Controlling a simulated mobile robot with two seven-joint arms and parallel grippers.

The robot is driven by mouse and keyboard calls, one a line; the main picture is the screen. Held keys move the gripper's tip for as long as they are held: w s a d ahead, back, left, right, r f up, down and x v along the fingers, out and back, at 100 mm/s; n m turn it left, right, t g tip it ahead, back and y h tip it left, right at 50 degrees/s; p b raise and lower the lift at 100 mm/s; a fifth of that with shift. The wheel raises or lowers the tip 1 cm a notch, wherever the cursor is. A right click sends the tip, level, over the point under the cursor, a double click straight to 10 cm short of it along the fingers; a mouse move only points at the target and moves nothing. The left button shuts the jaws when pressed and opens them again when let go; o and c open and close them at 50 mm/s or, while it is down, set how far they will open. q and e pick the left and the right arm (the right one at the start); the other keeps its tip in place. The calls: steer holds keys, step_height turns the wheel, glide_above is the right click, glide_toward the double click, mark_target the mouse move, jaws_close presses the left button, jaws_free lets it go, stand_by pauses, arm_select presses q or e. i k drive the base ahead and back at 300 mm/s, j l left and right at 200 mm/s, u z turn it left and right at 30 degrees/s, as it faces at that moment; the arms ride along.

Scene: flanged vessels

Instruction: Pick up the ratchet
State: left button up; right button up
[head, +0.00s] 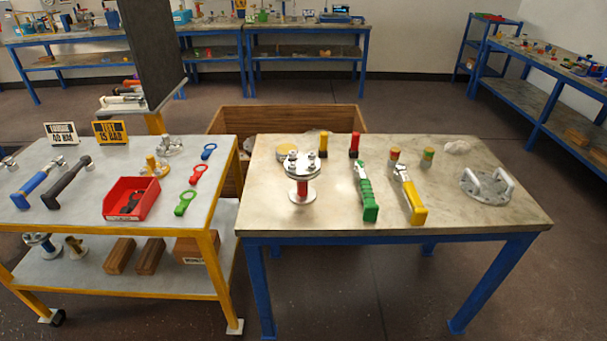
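Several long-handled tools are in view, and I cannot tell for sure which is the ratchet. On the left cart lie a blue-handled tool (38,182) and a black-handled tool (66,183), side by side, both with metal heads. On the right table lie a green-handled tool (366,194) and a yellow-handled tool (409,196), grips towards the near edge. All lie free, with nothing holding them. Neither of my grippers shows in the head view.
The right table (460,215) also bears a flanged vessel (302,180), a flange with two handles (487,187) and small cans. The left cart (70,217) bears a red bin (131,198), coloured rings and two signs. A dark panel (151,50) stands behind the cart.

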mark_target(371, 211)
steer(key=i+j+z, duration=0.15)
steer(key=i, duration=0.25)
steer(key=i+j+z, duration=0.1)
steer(key=i+j, duration=0.35)
